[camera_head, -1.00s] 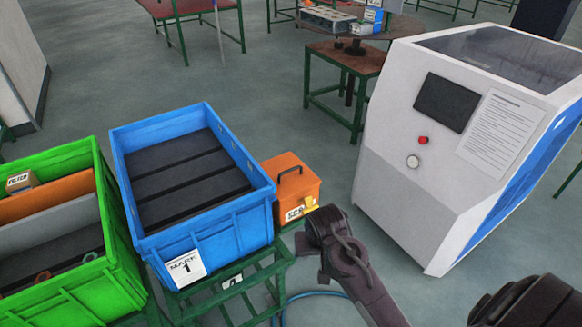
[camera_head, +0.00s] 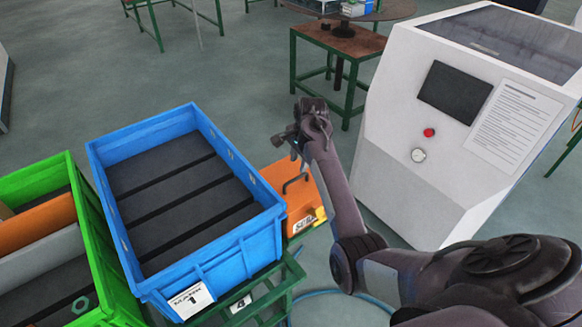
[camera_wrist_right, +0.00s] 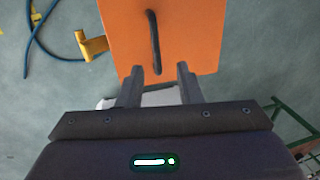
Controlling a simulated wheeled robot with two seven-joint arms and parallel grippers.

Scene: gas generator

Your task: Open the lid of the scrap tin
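The scrap tin (camera_head: 302,214) is an orange box with a lettered front label, right of the blue crate. Its lid looks shut, and my right arm partly hides it. A black handle (camera_head: 296,182) stands on the lid; it also shows in the right wrist view (camera_wrist_right: 153,40). A yellow piece (camera_wrist_right: 93,45) sticks out from one side of the tin. My right gripper (camera_head: 284,140) is above the tin. In the right wrist view my gripper (camera_wrist_right: 160,72) is open and empty, with the handle's near end seen between its fingertips. My left gripper is not in view.
The blue crate (camera_head: 207,262) stands close left of the tin on a green stand (camera_head: 270,297). A green crate (camera_head: 98,230) is further left. A white machine (camera_head: 395,185) stands to the right. Open floor lies behind the tin.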

